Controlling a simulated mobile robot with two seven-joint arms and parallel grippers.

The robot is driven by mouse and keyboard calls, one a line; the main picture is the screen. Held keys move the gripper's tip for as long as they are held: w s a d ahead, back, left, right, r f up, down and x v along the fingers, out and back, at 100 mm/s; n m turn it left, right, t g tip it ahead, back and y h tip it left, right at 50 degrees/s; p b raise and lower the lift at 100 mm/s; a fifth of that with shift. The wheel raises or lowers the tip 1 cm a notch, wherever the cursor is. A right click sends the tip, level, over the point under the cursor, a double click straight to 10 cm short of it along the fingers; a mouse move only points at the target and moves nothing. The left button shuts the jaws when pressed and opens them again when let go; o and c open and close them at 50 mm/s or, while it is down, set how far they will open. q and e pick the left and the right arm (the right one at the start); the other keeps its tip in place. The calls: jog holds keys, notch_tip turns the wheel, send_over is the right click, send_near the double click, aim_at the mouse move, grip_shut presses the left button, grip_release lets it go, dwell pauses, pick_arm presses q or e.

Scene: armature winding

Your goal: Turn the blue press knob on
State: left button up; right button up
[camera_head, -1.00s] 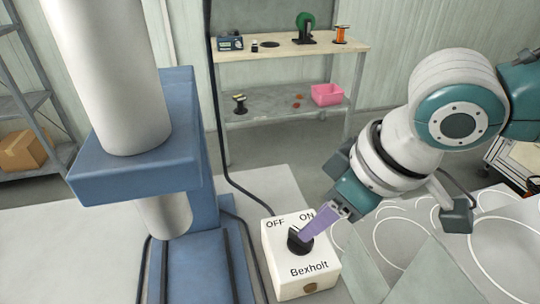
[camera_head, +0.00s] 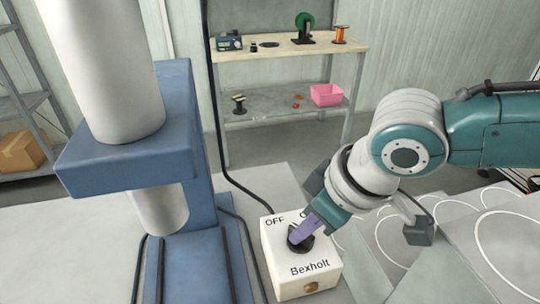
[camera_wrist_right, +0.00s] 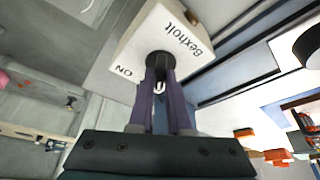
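The white control box (camera_head: 285,262), labelled Bexholt, stands beside the blue press (camera_head: 130,165) at its right. Its black knob (camera_head: 297,243) is on the top face, below the OFF mark; the ON mark is mostly hidden by my gripper in the head view but shows in the wrist view. My right gripper (camera_head: 302,234), with purple fingers, comes down from the upper right onto the knob. In the right wrist view its fingers (camera_wrist_right: 160,75) are close together at the knob (camera_wrist_right: 160,60) and look shut on it. The knob's exact angle is partly hidden. My left gripper is out of view.
A black cable (camera_head: 225,160) runs down to the box. A workbench (camera_head: 280,50) with spools and a pink bin (camera_head: 326,95) stands behind. A cardboard box (camera_head: 22,152) sits on the left shelf.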

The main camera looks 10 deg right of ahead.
grip_shut()
